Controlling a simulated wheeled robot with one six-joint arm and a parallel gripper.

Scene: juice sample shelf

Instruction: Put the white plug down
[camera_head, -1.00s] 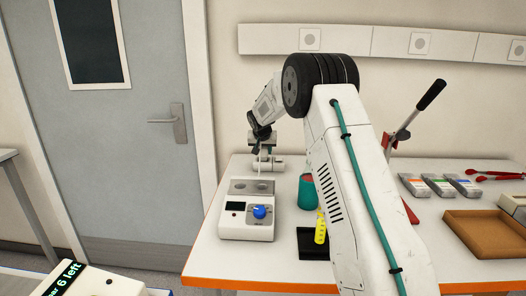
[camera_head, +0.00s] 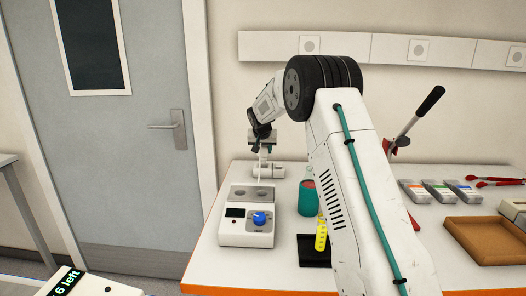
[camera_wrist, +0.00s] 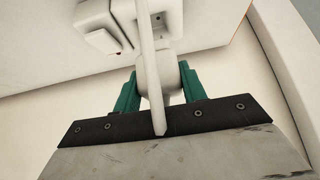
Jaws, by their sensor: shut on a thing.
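The white plug (camera_wrist: 160,73) is rounded and sits between the teal fingers of my gripper (camera_wrist: 155,88) in the wrist view. A white cord or bar runs from it across the middle of that view. In the head view my gripper (camera_head: 262,148) points down at the back left of the table (camera_head: 290,262), behind the white device with a blue knob (camera_head: 246,228). White parts (camera_head: 268,170) show just below the fingers. I cannot tell whether the plug touches the table.
A teal cup (camera_head: 308,198) stands right of the device. A yellow item (camera_head: 321,236) stands by a black mat (camera_head: 311,252). Grey packs (camera_head: 440,191), red tongs (camera_head: 495,182), a brown tray (camera_head: 489,240) and a red lever tool (camera_head: 410,130) are at the right.

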